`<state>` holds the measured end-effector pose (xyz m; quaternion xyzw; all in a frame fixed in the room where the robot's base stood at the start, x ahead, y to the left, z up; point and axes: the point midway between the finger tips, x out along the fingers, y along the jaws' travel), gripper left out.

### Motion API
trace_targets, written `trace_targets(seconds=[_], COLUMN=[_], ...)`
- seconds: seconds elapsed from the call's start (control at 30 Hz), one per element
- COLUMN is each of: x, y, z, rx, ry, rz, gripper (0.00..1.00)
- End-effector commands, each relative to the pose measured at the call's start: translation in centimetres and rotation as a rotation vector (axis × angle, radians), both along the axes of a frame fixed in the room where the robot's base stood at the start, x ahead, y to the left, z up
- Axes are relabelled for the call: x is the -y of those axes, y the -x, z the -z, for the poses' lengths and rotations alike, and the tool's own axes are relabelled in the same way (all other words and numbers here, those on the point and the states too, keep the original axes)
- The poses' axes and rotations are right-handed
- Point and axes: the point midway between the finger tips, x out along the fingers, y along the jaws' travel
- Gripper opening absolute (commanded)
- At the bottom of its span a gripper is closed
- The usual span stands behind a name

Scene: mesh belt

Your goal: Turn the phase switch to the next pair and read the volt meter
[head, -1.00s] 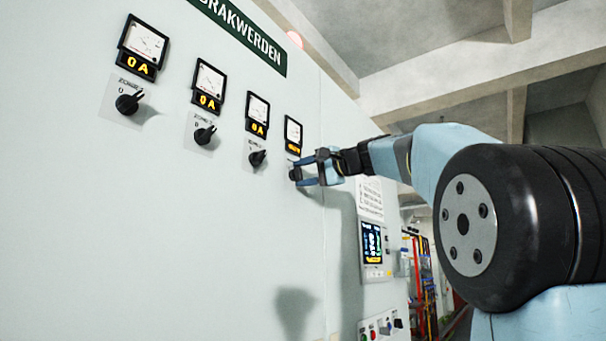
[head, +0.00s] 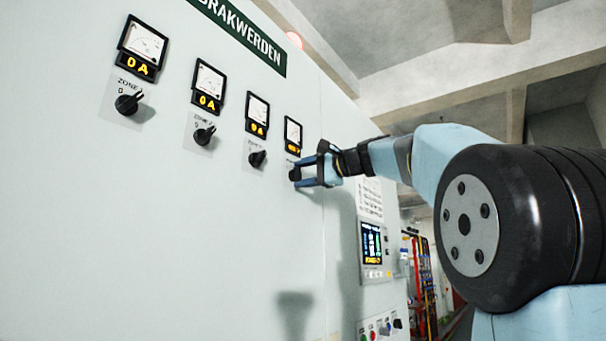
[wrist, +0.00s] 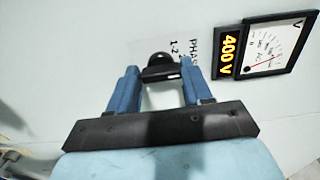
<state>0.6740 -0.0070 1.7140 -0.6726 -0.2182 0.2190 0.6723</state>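The phase switch is a black knob (wrist: 160,68) on a pale plate, with a partly hidden "PHAS" label and "1-2" beside it. In the head view the knob (head: 294,174) is the rightmost in the row. My gripper (wrist: 160,78) is open, its two blue fingers on either side of the knob with small gaps showing. In the head view my gripper (head: 297,174) is close to the panel. The volt meter (wrist: 268,48) has a needle dial and an amber display (wrist: 228,57) reading 400 V. It shows small in the head view (head: 293,132).
Three more meters, each reading 0 A, and their black knobs (head: 129,102) line the panel (head: 220,240) to the left. A lit screen (head: 372,243) and small buttons (head: 373,329) are below right.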

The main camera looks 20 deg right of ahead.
Motion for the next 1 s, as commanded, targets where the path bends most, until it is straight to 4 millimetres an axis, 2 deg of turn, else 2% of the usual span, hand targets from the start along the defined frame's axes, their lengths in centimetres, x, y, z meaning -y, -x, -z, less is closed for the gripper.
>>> trace_targets(seconds=[0.03, 0.23, 0.57, 0.77, 1.0], x=[0.0, 0.0, 0.2, 1.7, 4.5], y=[-0.2, -0.1, 0.3, 2.4, 6.3], z=[0.3, 0.1, 0.0, 0.0, 0.0], rx=[-0.006, -0.002, 0.001, 0.002, 0.001], ry=[0.001, 0.0, -0.001, -0.001, -0.001], rz=[0.0, 0.0, 0.0, 0.002, 0.002], gripper=[0.52, 0.72, 0.72, 0.72, 0.72])
